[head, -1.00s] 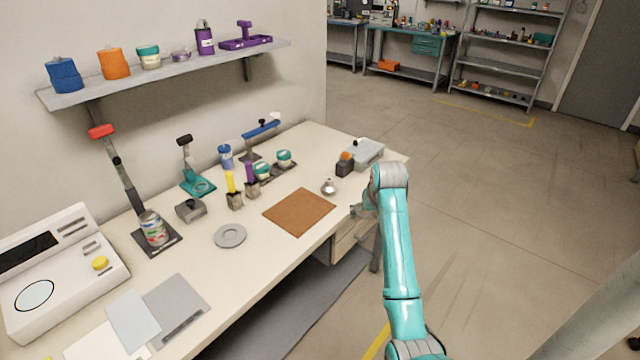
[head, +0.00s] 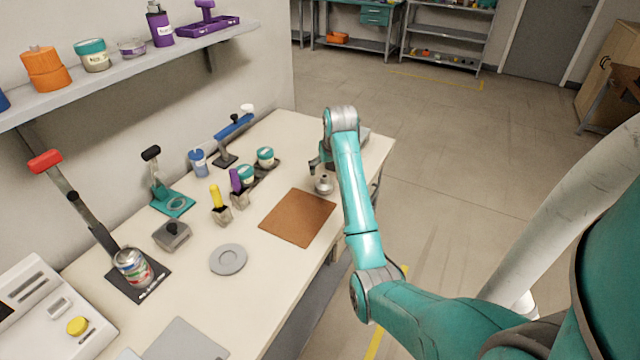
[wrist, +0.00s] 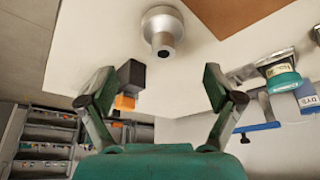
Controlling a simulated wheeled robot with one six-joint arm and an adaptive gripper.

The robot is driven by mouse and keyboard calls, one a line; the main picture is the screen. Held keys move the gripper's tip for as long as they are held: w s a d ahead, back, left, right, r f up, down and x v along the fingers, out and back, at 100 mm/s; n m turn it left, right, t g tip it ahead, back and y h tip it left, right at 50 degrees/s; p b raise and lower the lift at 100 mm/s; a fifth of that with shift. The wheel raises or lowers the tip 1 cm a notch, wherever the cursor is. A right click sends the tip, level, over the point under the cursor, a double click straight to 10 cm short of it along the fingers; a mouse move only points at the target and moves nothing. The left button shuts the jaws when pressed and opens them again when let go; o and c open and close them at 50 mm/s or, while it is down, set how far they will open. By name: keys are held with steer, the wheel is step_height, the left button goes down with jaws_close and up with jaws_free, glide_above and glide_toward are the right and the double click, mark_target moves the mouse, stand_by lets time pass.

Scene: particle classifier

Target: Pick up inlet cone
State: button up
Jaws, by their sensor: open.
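The inlet cone appears to be the small shiny silver funnel-like piece (head: 324,185) on the table, just right of the brown mat. In the wrist view the silver piece (wrist: 163,30) stands at the top centre, its narrow neck facing the camera. My gripper (head: 318,163) is just behind it in the head view, partly hidden by my arm. In the wrist view my gripper (wrist: 158,85) is open and empty, its two fingers spread, with the cone beyond and between them, apart from both.
The brown mat (head: 298,217) lies left of the cone. A black block with an orange part (wrist: 130,78) stands near the left finger. Teal-lidded jars (head: 265,157) and brushes (head: 219,204) stand farther left. A grey disc (head: 227,259) lies in front.

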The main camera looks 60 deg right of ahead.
mark_target(324, 177)
steer(key=shift+x, duration=4.25)
steer(key=shift+w+a, duration=0.1)
steer(key=shift+a, duration=0.1)
steer(key=c, duration=1.4)
